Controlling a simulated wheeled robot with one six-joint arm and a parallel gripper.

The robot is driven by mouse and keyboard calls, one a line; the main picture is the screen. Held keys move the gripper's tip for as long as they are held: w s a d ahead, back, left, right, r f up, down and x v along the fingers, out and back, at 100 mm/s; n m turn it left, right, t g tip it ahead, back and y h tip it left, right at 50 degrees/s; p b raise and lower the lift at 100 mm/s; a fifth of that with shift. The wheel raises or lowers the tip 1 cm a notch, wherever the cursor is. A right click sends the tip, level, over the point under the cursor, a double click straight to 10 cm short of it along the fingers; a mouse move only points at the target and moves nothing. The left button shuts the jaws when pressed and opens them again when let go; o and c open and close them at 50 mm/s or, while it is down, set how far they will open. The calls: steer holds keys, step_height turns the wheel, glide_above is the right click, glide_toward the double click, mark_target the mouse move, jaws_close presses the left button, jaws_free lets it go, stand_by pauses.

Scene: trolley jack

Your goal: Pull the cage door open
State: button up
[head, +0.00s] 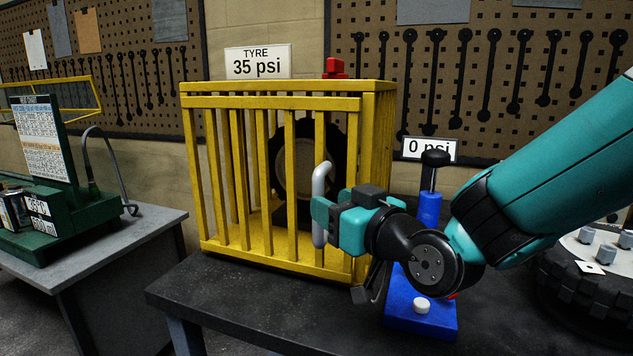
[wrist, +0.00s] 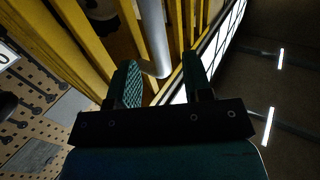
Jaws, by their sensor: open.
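The yellow barred cage (head: 372,110) stands on the dark bench. Its front door (head: 228,240) appears shut in the head view. A light grey vertical handle (head: 320,180) is fixed near the door's right side. My gripper (head: 321,212) is at the handle's lower half, reaching in from the right. In the wrist view the handle (wrist: 150,40) passes between the two open fingers (wrist: 160,85). I cannot tell whether either finger touches it. The yellow bars are just beyond the fingertips. Part of the handle is hidden by my gripper in the head view.
A dark tyre (head: 330,150) is inside the cage. A blue jack-like pump (head: 422,300) stands close right of the cage, below my arm. A tyre with a hub (head: 590,285) lies at the far right. Free bench (head: 220,300) lies in front of the cage.

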mark_target(317, 242)
steer(key=shift+p+x, duration=0.4)
steer(key=shift+x, duration=1.95)
steer(key=shift+c, duration=0.2)
jaws_close()
